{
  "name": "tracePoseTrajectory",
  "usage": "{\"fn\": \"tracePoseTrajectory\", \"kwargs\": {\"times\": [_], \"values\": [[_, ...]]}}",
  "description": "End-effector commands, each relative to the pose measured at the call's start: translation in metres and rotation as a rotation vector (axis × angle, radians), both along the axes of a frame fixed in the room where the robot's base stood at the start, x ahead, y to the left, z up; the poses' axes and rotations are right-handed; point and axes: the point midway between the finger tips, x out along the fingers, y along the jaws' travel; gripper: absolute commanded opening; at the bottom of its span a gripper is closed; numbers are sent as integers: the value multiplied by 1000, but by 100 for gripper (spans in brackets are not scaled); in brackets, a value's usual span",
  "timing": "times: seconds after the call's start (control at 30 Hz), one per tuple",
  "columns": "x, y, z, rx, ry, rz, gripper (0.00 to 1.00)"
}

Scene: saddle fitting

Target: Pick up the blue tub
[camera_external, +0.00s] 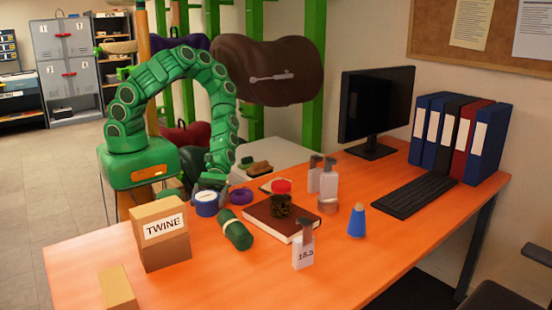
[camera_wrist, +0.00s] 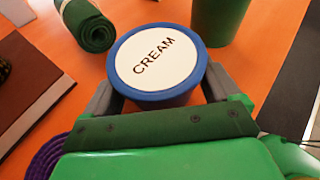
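The blue tub (camera_external: 206,206) stands upright on the orange table, with a white label on its top. In the wrist view the blue tub (camera_wrist: 114,77) shows its round white lid marked CREAM and its blue rim. My gripper (camera_external: 208,184) is low over the table, right at the tub. In the wrist view the two grey fingers of my gripper (camera_wrist: 160,88) lie on either side of the tub, close against its rim. I cannot tell whether they press on it. The tub's lower side is mostly hidden.
A green roll (camera_external: 235,231) lies just in front of the tub, and a purple coil (camera_external: 241,195) lies beside it. A brown book (camera_external: 270,225) is to the right. A TWINE box (camera_external: 162,240) stands at the left. A green container (camera_wrist: 220,18) stands close to the tub.

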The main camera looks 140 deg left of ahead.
Motion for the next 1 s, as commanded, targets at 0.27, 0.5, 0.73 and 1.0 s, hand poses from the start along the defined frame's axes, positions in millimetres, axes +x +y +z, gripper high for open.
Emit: {"fn": "tracePoseTrajectory", "kwargs": {"times": [0.27, 0.5, 0.73, 1.0], "values": [[0, 0, 0, 0, 0, 0, 48], [0, 0, 6, 0, -1, 0, 48], [0, 1, 30, 2, -4, 0, 48], [1, 1, 71, 3, -5, 1, 48]]}}
